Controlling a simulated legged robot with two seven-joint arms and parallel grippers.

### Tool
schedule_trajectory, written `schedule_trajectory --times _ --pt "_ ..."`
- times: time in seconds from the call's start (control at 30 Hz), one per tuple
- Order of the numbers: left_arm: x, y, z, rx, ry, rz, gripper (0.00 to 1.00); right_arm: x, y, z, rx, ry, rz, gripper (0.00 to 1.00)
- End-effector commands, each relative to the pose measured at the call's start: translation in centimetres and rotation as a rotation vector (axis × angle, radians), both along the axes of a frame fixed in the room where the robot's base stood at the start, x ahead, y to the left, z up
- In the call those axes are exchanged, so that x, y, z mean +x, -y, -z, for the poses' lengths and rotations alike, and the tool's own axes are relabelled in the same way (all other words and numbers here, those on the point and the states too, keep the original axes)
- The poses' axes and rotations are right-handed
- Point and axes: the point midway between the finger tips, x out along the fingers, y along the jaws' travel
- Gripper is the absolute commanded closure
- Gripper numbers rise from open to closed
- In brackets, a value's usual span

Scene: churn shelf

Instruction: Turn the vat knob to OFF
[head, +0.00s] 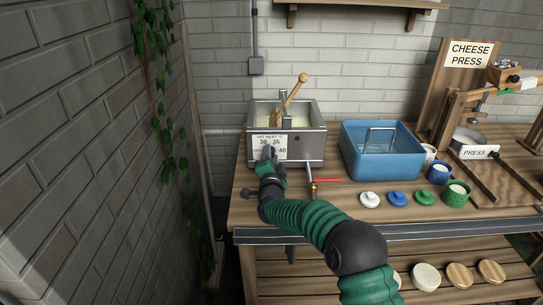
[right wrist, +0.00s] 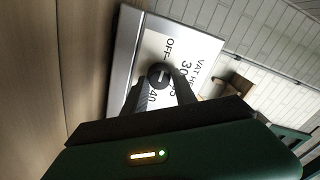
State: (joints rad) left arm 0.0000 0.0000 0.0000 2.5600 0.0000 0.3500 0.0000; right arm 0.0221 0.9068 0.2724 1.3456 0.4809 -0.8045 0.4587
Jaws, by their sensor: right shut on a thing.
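The steel vat (head: 314,143) stands at the left end of the wooden bench. The dark round vat knob (right wrist: 159,74) sits on the label between the fingers of my right gripper (head: 267,153). That gripper is shut on the knob. A pale line shows on the knob's face, but I cannot tell surely which mark it points to. My left gripper is not in view.
A red-handled tap (head: 326,180) juts from the vat's front, close beside my right arm. A wooden paddle (head: 292,92) leans in the vat. A blue basin (head: 372,166) stands right of it. Several small lids and cups are further right. A brick wall (head: 75,160) rises at left.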

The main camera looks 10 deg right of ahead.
Motion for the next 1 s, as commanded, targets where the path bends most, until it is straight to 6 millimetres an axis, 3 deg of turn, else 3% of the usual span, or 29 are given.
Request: schedule_trajectory --times 0.03,0.33,0.37,0.5,0.83,1.0 --pt "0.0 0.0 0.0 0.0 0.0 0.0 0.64 -0.1 -0.5 0.8 -0.001 -0.015 -0.009 1.0" --pt "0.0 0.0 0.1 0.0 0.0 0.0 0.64 -0.1 -0.4 0.9 -0.001 -0.018 -0.01 1.0" --pt "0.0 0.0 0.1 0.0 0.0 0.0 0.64 -0.1 -0.4 0.9 0.0 -0.019 -0.009 0.66" --pt "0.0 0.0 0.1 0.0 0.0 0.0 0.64 -0.1 -0.3 0.7 0.0 -0.014 -0.007 0.48" --pt "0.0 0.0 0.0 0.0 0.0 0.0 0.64 -0.2 -0.1 0.2 -0.001 -0.006 -0.002 0.46" --pt "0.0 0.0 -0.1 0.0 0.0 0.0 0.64 -2.1 -0.6 0.1 -0.002 -0.006 -0.003 0.46"
